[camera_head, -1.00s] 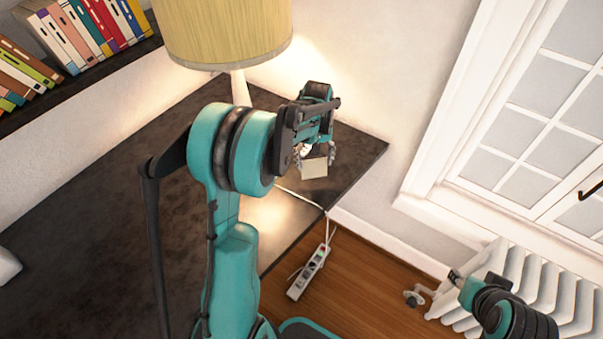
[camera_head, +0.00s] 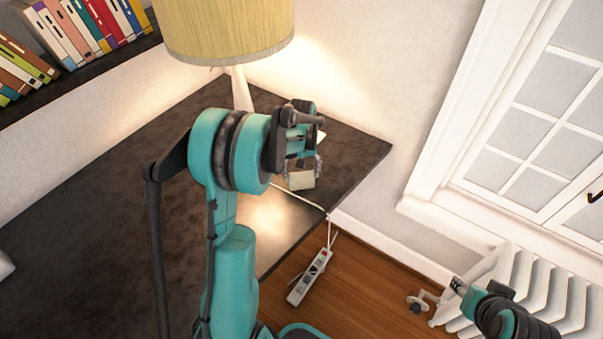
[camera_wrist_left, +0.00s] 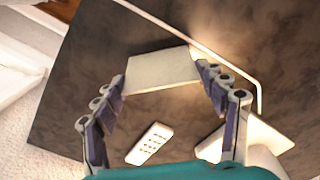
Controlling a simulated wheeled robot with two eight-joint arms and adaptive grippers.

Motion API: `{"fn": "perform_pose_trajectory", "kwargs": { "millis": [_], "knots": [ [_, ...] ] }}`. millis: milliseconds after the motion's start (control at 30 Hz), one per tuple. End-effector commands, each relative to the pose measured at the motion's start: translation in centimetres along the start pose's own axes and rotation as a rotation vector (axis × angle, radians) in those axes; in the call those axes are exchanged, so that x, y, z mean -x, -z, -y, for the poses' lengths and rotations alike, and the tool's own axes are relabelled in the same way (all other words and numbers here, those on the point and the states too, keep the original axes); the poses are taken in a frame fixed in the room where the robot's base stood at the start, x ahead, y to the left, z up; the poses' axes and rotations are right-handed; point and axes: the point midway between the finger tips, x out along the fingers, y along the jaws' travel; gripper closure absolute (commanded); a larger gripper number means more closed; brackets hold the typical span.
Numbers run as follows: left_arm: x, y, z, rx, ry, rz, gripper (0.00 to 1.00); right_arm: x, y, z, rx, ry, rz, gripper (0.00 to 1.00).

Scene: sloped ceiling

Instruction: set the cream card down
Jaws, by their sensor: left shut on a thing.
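The cream card (camera_head: 301,181) is held at the tips of my left gripper (camera_head: 302,166), low over the right end of the dark table (camera_head: 342,158). In the left wrist view the card (camera_wrist_left: 162,71) spans between the two fingers of my left gripper (camera_wrist_left: 163,80). The gripper is shut on its two side edges. I cannot tell whether the card touches the tabletop.
A lamp with a yellow shade (camera_head: 228,28) stands behind my left arm. A white remote (camera_wrist_left: 149,144) lies on the table near the card. A cable (camera_wrist_left: 190,40) runs across the tabletop to a power strip (camera_head: 310,277) on the floor. A white radiator (camera_head: 535,290) is at the right.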

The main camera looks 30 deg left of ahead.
Motion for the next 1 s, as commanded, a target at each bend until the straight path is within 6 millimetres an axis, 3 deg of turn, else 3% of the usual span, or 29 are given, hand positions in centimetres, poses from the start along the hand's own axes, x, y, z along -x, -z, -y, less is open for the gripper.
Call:
{"fn": "perform_pose_trajectory", "kwargs": {
  "millis": [33, 67, 133, 567, 1000],
  "knots": [
    [-0.3, 0.0, 0.0, 0.0, 0.0, 0.0, 0.39, -0.2, -0.2, 0.0, 0.0, 0.0, 0.0, 0.6],
    [-0.3, 0.0, 0.0, 0.0, 0.0, 0.0, 0.22, -0.2, -0.1, 0.0, 0.0, 0.0, 0.0, 0.6],
    [-0.2, 0.0, 0.0, 0.0, 0.0, 0.0, 0.07, -0.1, -0.1, 0.0, 0.0, 0.0, 0.0, 0.6],
    [0.6, 0.0, 0.0, 0.0, 0.0, 0.0, 0.07, 0.3, 0.2, 0.0, 0.0, 0.0, 0.0, 0.6],
    [9.7, 0.0, 0.0, 0.0, 0.0, 0.0, 0.07, 2.8, 2.0, 0.0, 0.0, 0.0, 0.0, 0.6]
  ]
}}
